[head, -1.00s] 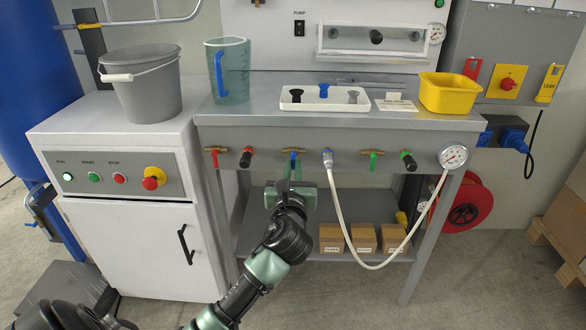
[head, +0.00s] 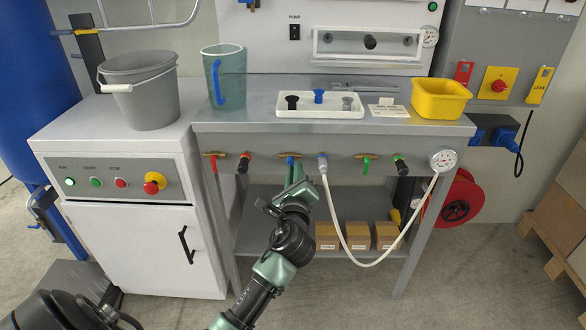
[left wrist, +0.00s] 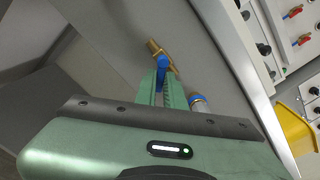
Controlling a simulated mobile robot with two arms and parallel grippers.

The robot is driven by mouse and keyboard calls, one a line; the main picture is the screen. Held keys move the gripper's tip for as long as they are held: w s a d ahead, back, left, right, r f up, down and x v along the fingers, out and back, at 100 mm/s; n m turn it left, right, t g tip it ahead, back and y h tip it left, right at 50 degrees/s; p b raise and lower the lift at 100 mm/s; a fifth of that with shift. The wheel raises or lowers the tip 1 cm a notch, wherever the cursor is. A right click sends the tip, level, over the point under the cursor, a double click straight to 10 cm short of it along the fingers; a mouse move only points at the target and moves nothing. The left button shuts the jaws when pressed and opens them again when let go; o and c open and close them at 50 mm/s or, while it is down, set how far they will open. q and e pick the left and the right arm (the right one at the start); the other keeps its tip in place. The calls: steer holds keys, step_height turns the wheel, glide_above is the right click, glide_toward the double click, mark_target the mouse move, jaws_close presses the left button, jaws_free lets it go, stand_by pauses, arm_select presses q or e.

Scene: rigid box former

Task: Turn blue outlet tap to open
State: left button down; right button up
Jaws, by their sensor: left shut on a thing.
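The blue outlet tap (head: 290,156) sits on the front panel of the bench. It has a brass body and a blue lever. My left gripper (head: 296,174) is just below it, tilted, with its fingers reaching up to the lever. In the left wrist view the blue lever (left wrist: 161,62) is between the tips of my left gripper (left wrist: 161,77), which is shut on it. The brass body (left wrist: 153,46) runs obliquely to the fingers there. Most of the lever is hidden by the fingers. My right gripper is not in view.
A hose fitting with a blue collar (head: 323,158) and white hose (head: 341,232) is close right of the tap. A red-handled tap (head: 213,156) is left, a green-handled tap (head: 366,160) right. Boxes (head: 357,236) stand on the shelf below.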

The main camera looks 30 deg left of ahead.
arm_select(q)
steer(key=n, duration=0.3)
steer(key=shift+w+d+r+n+p, duration=0.1)
steer(key=shift+d+r+n+p, duration=0.1)
steer(key=shift+r+n+p, duration=0.15)
steer(key=n, duration=0.2)
steer(key=shift+r+n, duration=0.15)
steer(key=shift+n, duration=0.2)
steer(key=shift+w+d+r+n, duration=0.1)
steer(key=shift+r+n, duration=0.05)
steer(key=shift+n, duration=0.55)
steer(key=shift+r+n, duration=0.1)
steer(key=shift+n, duration=0.6)
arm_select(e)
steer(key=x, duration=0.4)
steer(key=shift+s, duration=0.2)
arm_select(q)
steer(key=shift+n, duration=0.4)
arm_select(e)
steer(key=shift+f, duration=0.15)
arm_select(q)
steer(key=c, duration=1.5)
jaws_free()
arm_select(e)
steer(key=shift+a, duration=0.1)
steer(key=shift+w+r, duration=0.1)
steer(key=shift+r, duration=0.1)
